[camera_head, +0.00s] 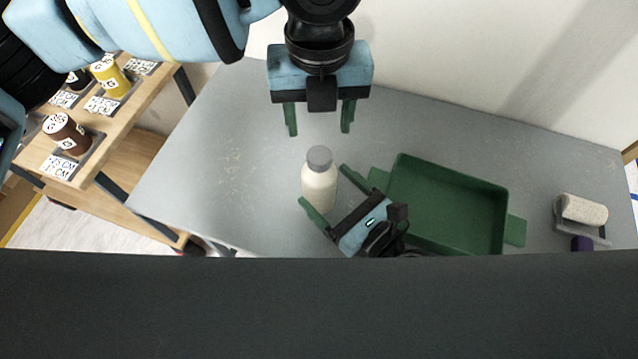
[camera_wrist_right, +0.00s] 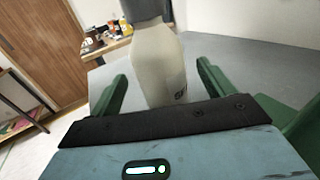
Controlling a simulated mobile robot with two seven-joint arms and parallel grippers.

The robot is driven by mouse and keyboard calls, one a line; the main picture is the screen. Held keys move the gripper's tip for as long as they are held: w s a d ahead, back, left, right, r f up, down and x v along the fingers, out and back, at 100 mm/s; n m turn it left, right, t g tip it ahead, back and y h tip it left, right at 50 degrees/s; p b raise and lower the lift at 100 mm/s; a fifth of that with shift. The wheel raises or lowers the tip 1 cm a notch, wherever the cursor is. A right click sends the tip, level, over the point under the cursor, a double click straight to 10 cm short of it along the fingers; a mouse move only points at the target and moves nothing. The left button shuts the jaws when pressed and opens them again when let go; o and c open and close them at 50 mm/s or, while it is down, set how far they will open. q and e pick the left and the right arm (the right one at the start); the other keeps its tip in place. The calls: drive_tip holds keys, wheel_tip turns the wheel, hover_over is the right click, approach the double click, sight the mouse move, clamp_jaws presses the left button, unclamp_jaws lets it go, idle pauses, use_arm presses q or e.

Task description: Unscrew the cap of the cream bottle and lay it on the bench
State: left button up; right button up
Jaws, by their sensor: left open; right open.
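The cream bottle (camera_head: 319,188) stands upright on the grey bench (camera_head: 240,140), with its grey cap (camera_head: 319,157) on top. My left gripper (camera_head: 319,120) is open and empty above and behind the bottle, fingers pointing down, apart from the cap. My right gripper (camera_head: 324,190) is open, low at the bottle's front right, with its green fingers on either side of the bottle. In the right wrist view the cream bottle (camera_wrist_right: 158,65) stands between the two open fingers, and the grey cap (camera_wrist_right: 145,10) is cut off by the top edge.
A green tray (camera_head: 450,180) sits right of the bottle, close to my right gripper. A paint roller (camera_head: 582,210) lies at the bench's right end. A wooden shelf (camera_head: 120,125) with several small bottles stands at left. The bench left of the bottle is clear.

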sight(319, 155)
drive_tip(key=shift+x, duration=1.75)
drive_tip(key=shift+c, duration=0.3)
drive_tip(key=c, duration=1.7)
use_arm(q)
drive_tip(key=m, duration=0.4)
use_arm(e)
clamp_jaws()
use_arm(q)
drive_tip(key=m, duration=0.5)
drive_tip(key=shift+f, duration=4)
